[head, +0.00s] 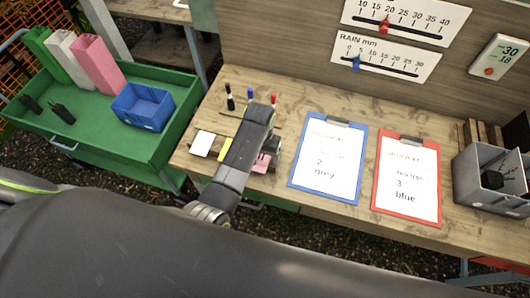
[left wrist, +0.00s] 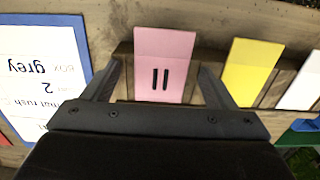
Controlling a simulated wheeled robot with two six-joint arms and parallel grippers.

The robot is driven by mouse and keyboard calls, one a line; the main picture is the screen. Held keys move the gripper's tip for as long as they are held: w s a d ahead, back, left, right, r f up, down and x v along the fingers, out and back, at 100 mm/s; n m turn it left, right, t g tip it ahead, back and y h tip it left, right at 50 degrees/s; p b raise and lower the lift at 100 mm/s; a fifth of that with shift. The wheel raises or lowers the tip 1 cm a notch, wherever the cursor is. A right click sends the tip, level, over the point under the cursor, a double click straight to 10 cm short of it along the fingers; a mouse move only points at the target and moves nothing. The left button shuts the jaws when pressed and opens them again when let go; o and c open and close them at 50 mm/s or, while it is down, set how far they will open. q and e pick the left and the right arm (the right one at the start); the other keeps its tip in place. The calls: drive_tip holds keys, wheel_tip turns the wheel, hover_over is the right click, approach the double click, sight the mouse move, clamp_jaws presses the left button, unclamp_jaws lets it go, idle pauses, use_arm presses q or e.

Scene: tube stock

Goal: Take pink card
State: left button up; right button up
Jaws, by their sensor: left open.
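The pink card (left wrist: 165,52) stands tilted in a wooden holder on the bench, with two dark bars on it, in the left wrist view. My left gripper (left wrist: 158,85) is open, with one finger on each side of the pink card; I cannot tell if they touch it. In the head view the pink card (head: 262,162) shows only in part beside my left gripper (head: 268,148), whose arm hides much of it. My right gripper is not in view.
A yellow card (left wrist: 248,68) and a white card (head: 203,143) stand in the same row. Blue (head: 296,178) and red (head: 380,203) clipboards lie to the right. Pens (head: 250,98) stand behind the cards. A grey bin (head: 480,195) is at far right. A green cart (head: 95,150) holds a blue basket (head: 143,112).

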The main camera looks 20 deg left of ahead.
use_arm(q)
drive_tip(key=shift+s+a, duration=0.1)
drive_tip(key=shift+s, duration=0.15)
drive_tip(key=shift+s+r, duration=0.1)
drive_tip(key=c, duration=1.1)
drive_tip(key=shift+o, duration=0.2)
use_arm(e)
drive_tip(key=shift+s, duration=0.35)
